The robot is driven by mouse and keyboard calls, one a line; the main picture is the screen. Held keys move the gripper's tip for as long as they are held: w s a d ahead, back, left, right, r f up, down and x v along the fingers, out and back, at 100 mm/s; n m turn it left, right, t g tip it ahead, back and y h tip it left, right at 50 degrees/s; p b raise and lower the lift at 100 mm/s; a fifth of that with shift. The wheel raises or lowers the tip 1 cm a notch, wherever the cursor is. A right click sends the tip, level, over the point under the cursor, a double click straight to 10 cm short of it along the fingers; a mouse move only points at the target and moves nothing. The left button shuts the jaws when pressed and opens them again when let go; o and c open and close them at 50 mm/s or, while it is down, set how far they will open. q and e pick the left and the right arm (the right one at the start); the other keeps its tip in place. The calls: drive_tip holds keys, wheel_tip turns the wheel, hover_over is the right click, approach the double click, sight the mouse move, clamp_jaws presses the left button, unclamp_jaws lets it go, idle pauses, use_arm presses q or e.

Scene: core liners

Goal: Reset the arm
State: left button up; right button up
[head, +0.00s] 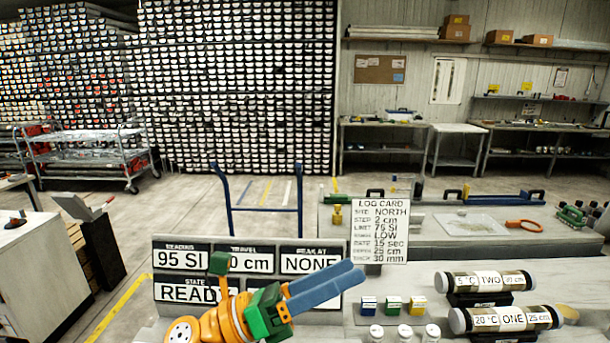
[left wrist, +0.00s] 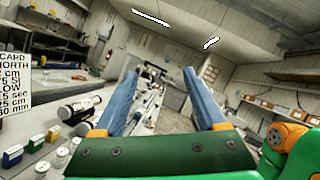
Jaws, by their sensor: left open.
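My left gripper (head: 350,275) is in the lower middle of the head view, on an orange and green arm. Its two blue fingers point right and slightly up, in front of the display board (head: 180,255). The left wrist view shows the fingers (left wrist: 161,74) spread apart with nothing between them, so the gripper is open and empty. The fingers hide part of the board's lower right. The board reads 95 SI, NONE and READY; the travel value is partly covered. My right gripper is in neither view.
Two labelled core liners, TWO (head: 486,281) and ONE (head: 507,319), rest on dark cradles at right. Blue, green and yellow small boxes (head: 391,306) and several white-capped jars (head: 404,332) stand nearer. A log card (head: 381,231) stands behind the gripper. A blue-framed cart (head: 262,208) is beyond.

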use_arm(q)
drive_tip(key=w+a+f+n+t+y, duration=0.35)
drive_tip(key=a+n+t+y, duration=0.35)
drive_tip(key=n, duration=0.6)
drive_tip(key=w+a+f+n+t+y, duration=0.35)
drive_tip(key=n+t+y, duration=0.35)
drive_tip(key=n, duration=0.5)
drive_tip(key=s+a+f+n+g+y, duration=0.35)
drive_tip(key=a+f+n+y, duration=0.4)
drive_tip(key=f+n, duration=0.5)
drive_tip(key=s+a+f+n+g, duration=0.25)
drive_tip(key=s+f+g, duration=0.45)
drive_tip(key=s, duration=0.4)
drive_tip(key=s+a+f+n+g, duration=0.1)
drive_tip(key=s+f+n+g, duration=0.3)
drive_tip(key=s+f, duration=0.6)
wheel_tip(320, 180, down, 23)
drive_tip(key=s+m+g+b, duration=0.1)
drive_tip(key=s+g+b, duration=0.1)
drive_tip(key=b, duration=0.6)
drive_tip(key=s+a+f+b, duration=0.1)
drive_tip(key=s+f+b, duration=0.2)
drive_tip(key=s+f, duration=0.3)
drive_tip(key=s+f+g+b, duration=0.1)
drive_tip(key=s+f+b, duration=0.3)
drive_tip(key=s+f, duration=0.3)
wheel_tip(320, 180, down, 6)
drive_tip(key=shift+a+r, duration=0.2)
drive_tip(key=shift+a, duration=0.2)
